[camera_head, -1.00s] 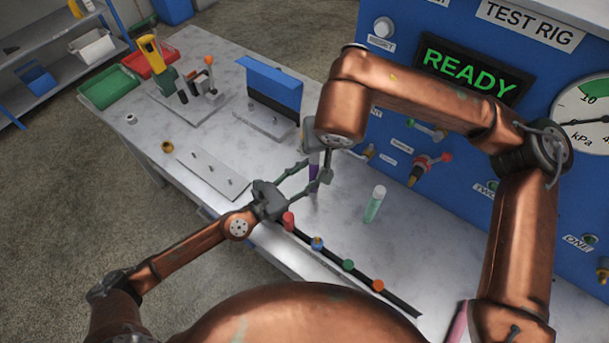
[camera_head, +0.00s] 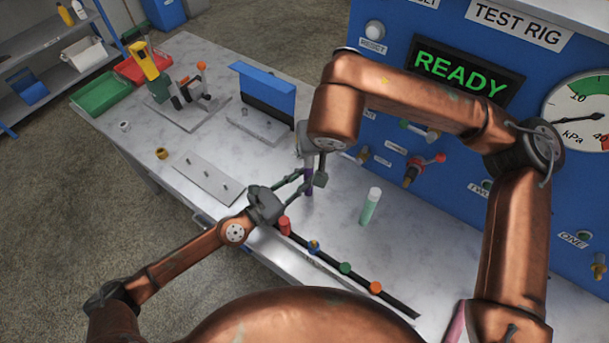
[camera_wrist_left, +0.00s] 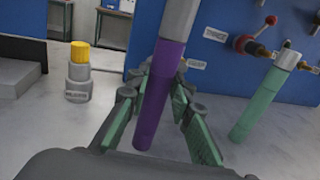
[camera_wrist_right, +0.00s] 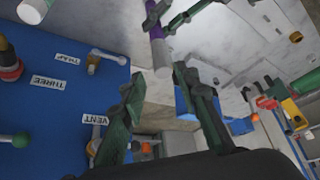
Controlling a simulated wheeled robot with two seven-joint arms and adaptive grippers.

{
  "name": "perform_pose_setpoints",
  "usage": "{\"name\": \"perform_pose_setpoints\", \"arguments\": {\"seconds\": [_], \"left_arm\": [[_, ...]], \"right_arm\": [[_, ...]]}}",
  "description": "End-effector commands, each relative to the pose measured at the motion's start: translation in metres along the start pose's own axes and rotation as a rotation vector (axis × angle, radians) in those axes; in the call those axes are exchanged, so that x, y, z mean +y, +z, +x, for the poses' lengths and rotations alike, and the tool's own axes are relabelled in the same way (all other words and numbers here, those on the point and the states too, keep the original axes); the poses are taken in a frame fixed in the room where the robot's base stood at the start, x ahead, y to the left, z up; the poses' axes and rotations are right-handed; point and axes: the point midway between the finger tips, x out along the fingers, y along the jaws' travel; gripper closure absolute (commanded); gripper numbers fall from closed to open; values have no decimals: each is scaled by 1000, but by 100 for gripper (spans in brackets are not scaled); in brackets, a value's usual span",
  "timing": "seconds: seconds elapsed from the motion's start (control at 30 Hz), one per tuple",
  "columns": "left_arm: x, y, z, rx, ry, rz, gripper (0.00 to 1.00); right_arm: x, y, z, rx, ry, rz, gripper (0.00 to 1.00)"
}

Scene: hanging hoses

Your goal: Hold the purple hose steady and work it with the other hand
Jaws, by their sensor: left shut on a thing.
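The purple hose (camera_head: 308,186) stands roughly upright above the table, with a silver upper end. My left gripper (camera_head: 306,181) is shut on its purple part. In the left wrist view the hose (camera_wrist_left: 160,92) runs between my left fingers (camera_wrist_left: 158,105), and its silver end goes out of the top of the picture. My right gripper (camera_head: 321,172) is close above and beside the hose. Contact there cannot be told.
A teal hose (camera_head: 370,207) with a silver top stands right of my grippers. A black strip (camera_head: 330,263) carries red, blue, green and orange pieces along the front. The blue test rig (camera_head: 390,115), with valves and a READY display, rises behind. A grey plate (camera_head: 208,178) lies left.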

Motion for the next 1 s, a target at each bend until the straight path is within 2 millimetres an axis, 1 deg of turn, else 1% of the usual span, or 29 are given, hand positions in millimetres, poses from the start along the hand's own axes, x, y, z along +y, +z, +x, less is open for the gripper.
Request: {"name": "perform_pose_setpoints", "arguments": {"seconds": [0.03,0.17,0.27,0.5,0.7,0.87,1.0], "left_arm": [[0,0,0,0,1,0,100],[0,0,0,0,1,0,100],[0,0,0,0,1,0,100],[0,0,0,0,1,1,100],[0,0,0,0,1,1,100],[0,0,0,0,1,1,100],[1,0,0,0,1,1,100]], "right_arm": [[0,0,0,-1,0,1,67],[0,-4,3,-32,9,27,58],[0,-10,8,-94,26,80,58],[0,-31,21,-305,82,271,58],[-1,-44,25,-435,111,400,58],[-2,-49,27,-483,120,451,58],[-2,-47,33,-494,122,462,58]]}}
